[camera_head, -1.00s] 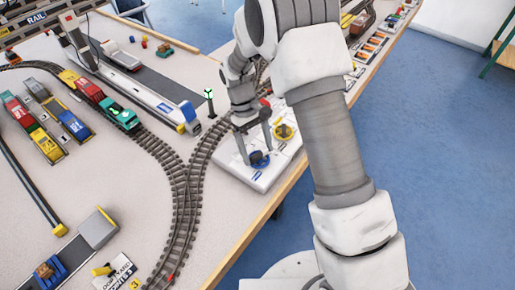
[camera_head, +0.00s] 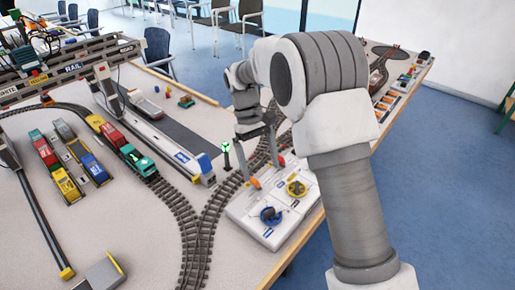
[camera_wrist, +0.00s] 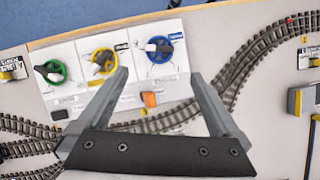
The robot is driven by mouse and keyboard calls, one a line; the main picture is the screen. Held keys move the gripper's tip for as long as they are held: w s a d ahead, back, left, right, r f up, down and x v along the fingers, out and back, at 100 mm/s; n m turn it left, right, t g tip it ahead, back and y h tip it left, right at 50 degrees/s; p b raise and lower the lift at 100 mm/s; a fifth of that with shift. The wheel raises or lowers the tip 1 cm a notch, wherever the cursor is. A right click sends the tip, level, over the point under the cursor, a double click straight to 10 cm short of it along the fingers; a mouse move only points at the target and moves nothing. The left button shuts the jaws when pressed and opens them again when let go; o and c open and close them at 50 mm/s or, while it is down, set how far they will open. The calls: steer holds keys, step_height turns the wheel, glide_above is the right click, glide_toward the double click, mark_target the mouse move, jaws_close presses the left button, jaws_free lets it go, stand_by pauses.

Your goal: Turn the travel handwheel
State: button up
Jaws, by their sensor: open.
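A white control panel (camera_head: 250,222) lies along the table's front edge. It carries a blue handwheel (camera_head: 270,216) at its near end and a yellow handwheel (camera_head: 297,188). Both have dark cranks. The wrist view shows the blue wheel (camera_wrist: 158,50), the yellow wheel (camera_wrist: 101,62) and a green wheel (camera_wrist: 50,72) in a row; my arm hides the green one in the head view. The labels are too small to read. My gripper (camera_head: 265,173) is open and empty above the panel, apart from the wheels. In the wrist view its fingertips (camera_wrist: 158,75) lie either side of the blue wheel's lower edge.
An orange block (camera_wrist: 149,99) sits at the panel's edge. Curved track (camera_head: 200,225) runs beside the panel, with a green signal (camera_head: 226,152) near it. Coloured wagons (camera_head: 95,165) and a gantry crane (camera_head: 75,62) stand further left. Floor lies open to the right.

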steer(key=shift+v, duration=1.9)
